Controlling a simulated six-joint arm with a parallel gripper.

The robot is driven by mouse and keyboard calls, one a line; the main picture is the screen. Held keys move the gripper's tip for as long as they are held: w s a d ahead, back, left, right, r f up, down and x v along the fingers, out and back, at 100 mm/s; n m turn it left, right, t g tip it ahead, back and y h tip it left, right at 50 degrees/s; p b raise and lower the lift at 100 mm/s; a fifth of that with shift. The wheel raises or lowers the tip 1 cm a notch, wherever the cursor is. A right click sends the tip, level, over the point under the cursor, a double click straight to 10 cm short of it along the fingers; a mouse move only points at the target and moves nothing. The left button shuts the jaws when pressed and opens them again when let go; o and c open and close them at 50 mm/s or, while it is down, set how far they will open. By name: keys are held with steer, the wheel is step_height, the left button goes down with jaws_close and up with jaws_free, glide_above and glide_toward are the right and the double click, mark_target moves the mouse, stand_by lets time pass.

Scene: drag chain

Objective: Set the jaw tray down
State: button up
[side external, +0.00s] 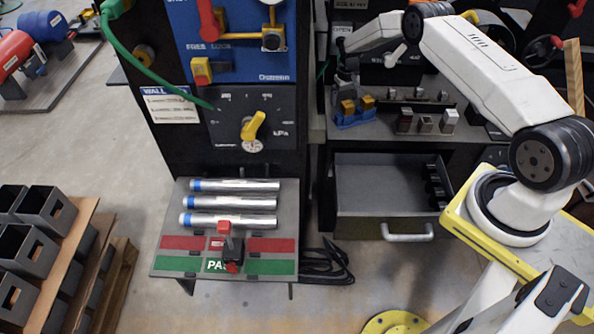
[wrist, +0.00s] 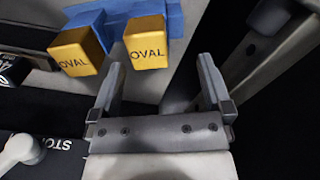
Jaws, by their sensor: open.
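The blue jaw tray (side external: 352,122) rests on the dark bench above the open drawer. Two yellow jaws sit in it; in the wrist view the left jaw (wrist: 76,52) and the right jaw (wrist: 146,42) both read "OVAL". The tray's blue body (wrist: 116,14) is cut off by the top edge there. My gripper (wrist: 158,72) is open and empty, with its fingers wide apart, just below and right of the right jaw in the wrist view. In the side view my gripper (side external: 346,78) is small and dark, just above the tray; its fingertips are hard to make out.
Several metal jaw blocks (side external: 427,120) stand right of the tray. The drawer (side external: 385,206) below is open and partly empty. A pressure panel (side external: 252,122) and a table with silver cylinders (side external: 230,203) stand to the left.

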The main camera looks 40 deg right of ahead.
mark_target(343, 102)
steer(key=shift+f, duration=2.6)
steer(key=shift+w+r, duration=0.1)
steer(key=c, duration=1.3)
steer(key=shift+d+r, duration=0.1)
